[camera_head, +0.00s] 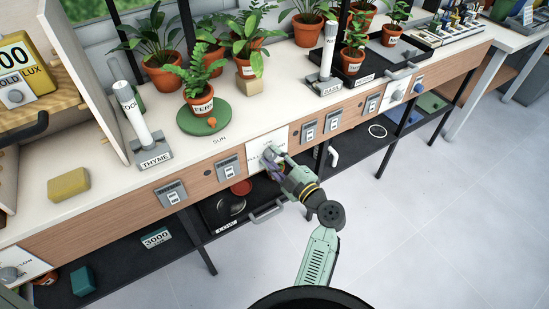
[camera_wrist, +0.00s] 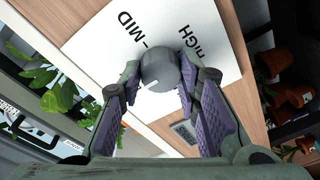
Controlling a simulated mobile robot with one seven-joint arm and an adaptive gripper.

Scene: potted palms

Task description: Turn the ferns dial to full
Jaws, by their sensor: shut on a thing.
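My gripper (camera_wrist: 163,80) is shut on this knob, one purple-padded finger on each side. In the head view my gripper (camera_head: 270,158) is at the white plate (camera_head: 254,139) on the counter front and hides most of the knob. A potted fern (camera_head: 201,105) with a partly readable label stands above on a green disc.
Grey switches (camera_head: 171,194) line the wooden front on both sides of the plate. Another white-plated dial (camera_head: 397,91) is farther right. A bar handle (camera_head: 268,211) sticks out below my gripper. Potted plants and a yellow sponge (camera_head: 69,185) stand on the counter. The floor (camera_head: 400,210) is clear.

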